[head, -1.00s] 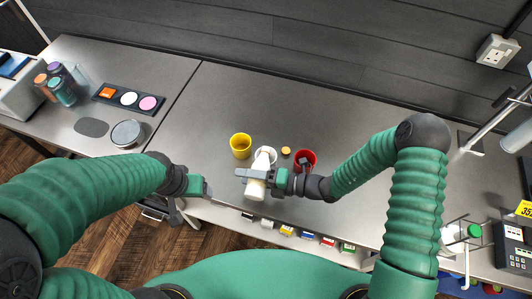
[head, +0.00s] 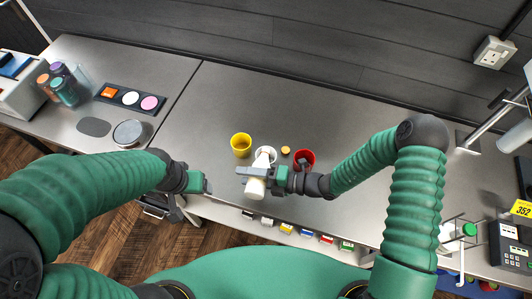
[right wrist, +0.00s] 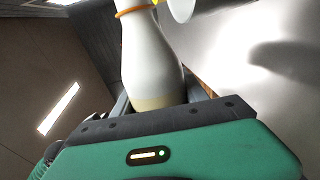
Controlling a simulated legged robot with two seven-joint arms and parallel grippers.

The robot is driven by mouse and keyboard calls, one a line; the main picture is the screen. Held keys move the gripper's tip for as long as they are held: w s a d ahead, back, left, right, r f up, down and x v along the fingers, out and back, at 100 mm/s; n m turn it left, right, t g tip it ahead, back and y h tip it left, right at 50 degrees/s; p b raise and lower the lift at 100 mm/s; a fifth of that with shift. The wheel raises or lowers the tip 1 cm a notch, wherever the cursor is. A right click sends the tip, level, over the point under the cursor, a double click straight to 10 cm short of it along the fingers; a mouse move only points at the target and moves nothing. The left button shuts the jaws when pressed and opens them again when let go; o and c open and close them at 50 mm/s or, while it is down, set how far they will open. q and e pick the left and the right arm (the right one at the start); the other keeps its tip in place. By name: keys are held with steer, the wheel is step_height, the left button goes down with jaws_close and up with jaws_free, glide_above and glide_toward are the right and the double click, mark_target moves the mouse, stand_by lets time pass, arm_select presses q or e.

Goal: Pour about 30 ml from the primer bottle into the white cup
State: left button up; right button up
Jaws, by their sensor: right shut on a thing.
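The white primer bottle (head: 256,187) is held in my right gripper (head: 256,174) above the table's front edge. It is tilted, with its neck pointing to the white cup (head: 271,154). The bottle's mouth is at or over the cup; the overlap hides whether it touches. In the right wrist view the bottle (right wrist: 152,58) has an orange ring on its neck and a tan band low in its body. A white rounded thing, probably the cup, shows beside the neck. No stream is visible. My left gripper (head: 206,187) hangs left of the bottle, away from it; its jaws are unclear.
A yellow cup (head: 241,146) stands left of the white cup, and a red cup (head: 304,160) stands to the right, close to my right wrist. A small orange disc (head: 286,150) lies between. The table behind the cups is clear.

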steer(key=shift+s+f, duration=0.1)
steer(key=shift+s+a+f, duration=0.1)
steer(key=shift+s, duration=0.1)
steer(key=shift+s+a+r, duration=0.1)
steer(key=shift+s+r, duration=0.2)
steer(key=shift+s, duration=0.1)
stand_by(0.8)
